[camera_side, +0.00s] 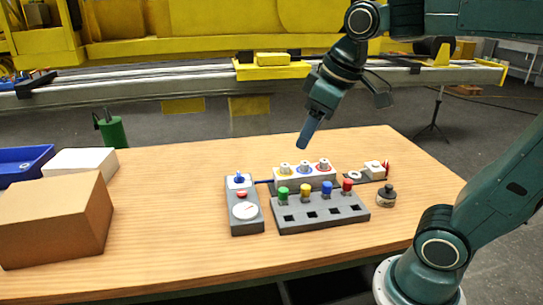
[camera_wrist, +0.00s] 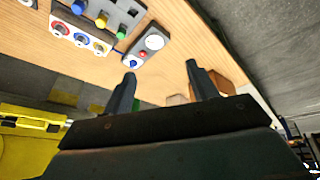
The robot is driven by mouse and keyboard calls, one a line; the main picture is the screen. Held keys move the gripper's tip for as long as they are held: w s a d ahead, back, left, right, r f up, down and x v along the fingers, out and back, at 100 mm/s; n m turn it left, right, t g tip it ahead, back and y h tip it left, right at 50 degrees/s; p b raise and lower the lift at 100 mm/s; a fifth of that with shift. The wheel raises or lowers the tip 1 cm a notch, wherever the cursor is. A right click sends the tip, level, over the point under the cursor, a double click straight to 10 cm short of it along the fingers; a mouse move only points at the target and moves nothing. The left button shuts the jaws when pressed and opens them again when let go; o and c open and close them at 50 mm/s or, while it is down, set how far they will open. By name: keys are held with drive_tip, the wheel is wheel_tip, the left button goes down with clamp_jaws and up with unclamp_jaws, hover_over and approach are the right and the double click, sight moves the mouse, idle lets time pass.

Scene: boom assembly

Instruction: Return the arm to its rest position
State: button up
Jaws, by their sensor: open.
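My gripper (camera_wrist: 161,72) is open and empty, its two dark fingers well apart in the wrist view. In the side view my gripper (camera_side: 308,130) hangs in the air above the back of the wooden table (camera_side: 165,215), pointing down. It is apart from the blocks below it. A grey block (camera_side: 322,219) carries green, yellow, blue and red pegs in a row. A white block (camera_side: 304,181) with ringed knobs stands behind it. A grey panel (camera_side: 244,227) with a dial and a blue knob stands to the left.
A brown box (camera_side: 55,225), a white box (camera_side: 80,163) and a blue tray (camera_side: 22,172) stand at the left. A small dark round weight (camera_side: 386,196) sits at the right. Yellow machinery (camera_side: 272,67) and rails lie behind the table. The left middle of the table is clear.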

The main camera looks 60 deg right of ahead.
drive_tip(key=s+a+f+m+t, duration=0.1)
drive_tip(key=s+f, duration=0.3)
drive_tip(key=s, duration=0.4)
drive_tip(key=shift+s+a+f+m, duration=0.25)
drive_tip(key=shift+s+f+m, duration=0.1)
drive_tip(key=shift+m, duration=0.15)
drive_tip(key=shift+w, duration=0.1)
